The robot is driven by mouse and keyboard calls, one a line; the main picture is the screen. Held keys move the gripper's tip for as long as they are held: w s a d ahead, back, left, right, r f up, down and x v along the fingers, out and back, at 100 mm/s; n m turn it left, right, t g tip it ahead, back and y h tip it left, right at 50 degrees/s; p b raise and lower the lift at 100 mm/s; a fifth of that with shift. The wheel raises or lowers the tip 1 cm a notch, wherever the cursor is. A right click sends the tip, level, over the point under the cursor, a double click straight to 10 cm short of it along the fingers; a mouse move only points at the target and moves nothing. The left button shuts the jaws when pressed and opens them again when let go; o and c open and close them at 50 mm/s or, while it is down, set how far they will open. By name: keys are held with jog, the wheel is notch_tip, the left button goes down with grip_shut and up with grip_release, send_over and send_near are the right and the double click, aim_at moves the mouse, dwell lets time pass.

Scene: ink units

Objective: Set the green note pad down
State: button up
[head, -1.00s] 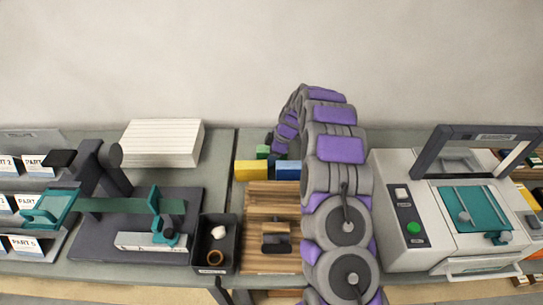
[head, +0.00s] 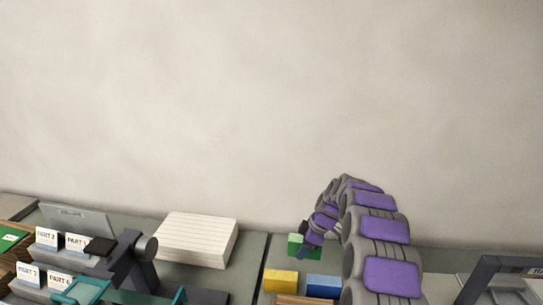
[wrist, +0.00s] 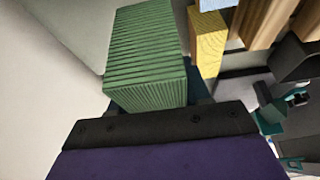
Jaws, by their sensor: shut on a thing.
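The green note pad (head: 295,242), a ribbed green block, shows at the end of my arm in the head view, behind the yellow block. It fills the upper middle of the wrist view (wrist: 146,55). My gripper (head: 306,232) is shut on it; its dark jaw edge (wrist: 155,125) crosses in front of the pad's near end in the wrist view. The pad is at or close above the grey bench top; I cannot tell whether it touches. My arm hides part of its right side.
A yellow block (head: 281,281) and a blue block (head: 323,286) stand just in front of the pad. A white paper stack (head: 196,240) lies to the left, with bare bench between. A press frame (head: 500,275) stands at the right.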

jog(key=shift+s+a+r+m, duration=0.25)
jog(key=shift+s+a+m, duration=0.15)
jog(key=shift+a+m, duration=0.1)
jog(key=s+m+t, duration=0.1)
jog(key=s+m, duration=0.1)
jog(key=s+a+m+h, duration=0.1)
jog(key=s+m, duration=0.1)
jog(key=s+r+m+t, duration=0.1)
jog(key=s+m, duration=0.1)
jog(key=m, duration=0.1)
jog(key=shift+a+r+t+h, duration=0.1)
jog(key=shift+a+t+h, duration=0.2)
jog(key=shift+a+h, duration=0.1)
jog(key=s+d+r+m+t+h, duration=0.1)
jog(key=s+d+m+h, duration=0.1)
jog(key=s+m, duration=0.5)
jog(key=shift+d+h, duration=0.3)
jog(key=shift+d, duration=0.35)
